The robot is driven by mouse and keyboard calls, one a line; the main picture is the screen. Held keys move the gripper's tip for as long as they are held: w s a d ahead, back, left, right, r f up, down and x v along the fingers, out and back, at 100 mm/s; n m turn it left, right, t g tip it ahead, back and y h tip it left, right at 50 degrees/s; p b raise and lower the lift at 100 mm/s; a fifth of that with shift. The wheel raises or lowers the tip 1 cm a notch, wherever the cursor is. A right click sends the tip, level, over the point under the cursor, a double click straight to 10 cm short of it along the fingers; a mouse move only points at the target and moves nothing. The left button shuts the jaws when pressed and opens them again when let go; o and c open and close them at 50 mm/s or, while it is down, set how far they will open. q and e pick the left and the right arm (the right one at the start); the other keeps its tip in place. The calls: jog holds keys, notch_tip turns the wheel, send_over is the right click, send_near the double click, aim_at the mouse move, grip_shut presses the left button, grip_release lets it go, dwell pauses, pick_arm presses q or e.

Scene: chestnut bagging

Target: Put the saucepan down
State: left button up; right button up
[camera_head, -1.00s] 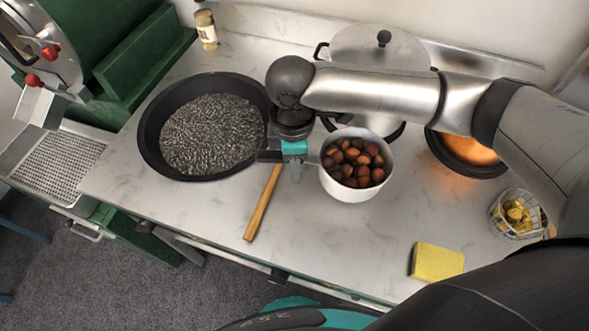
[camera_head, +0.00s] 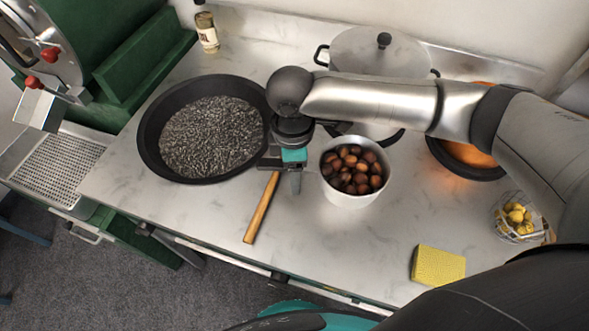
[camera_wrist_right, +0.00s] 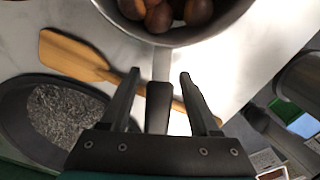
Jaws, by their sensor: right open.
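The saucepan (camera_head: 350,199), pale metal and full of chestnuts (camera_head: 352,170), stands upright and appears to rest on the worktop right of my right gripper (camera_head: 294,184). In the right wrist view its rim (camera_wrist_right: 172,39) is at the top, and its dark handle (camera_wrist_right: 159,103) runs down between the fingers of my right gripper (camera_wrist_right: 158,80). The fingers are apart, one on each side of the handle, with gaps showing. In the head view my wrist hides most of the handle. My left gripper is not in view.
A wooden spatula (camera_head: 260,212) lies below the right gripper. A wide black pan (camera_head: 150,150) of dark granules is to the left. A lidded pot (camera_head: 365,50) stands behind my arm, a glowing pan (camera_head: 470,172) at right. A yellow sponge (camera_head: 438,265) lies on the clear front worktop (camera_head: 340,250).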

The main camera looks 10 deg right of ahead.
notch_tip(320, 180, up, 12)
jog(key=shift+a+f+p, duration=0.15)
jog(key=shift+f+p, duration=0.05)
jog(key=shift+p, duration=1)
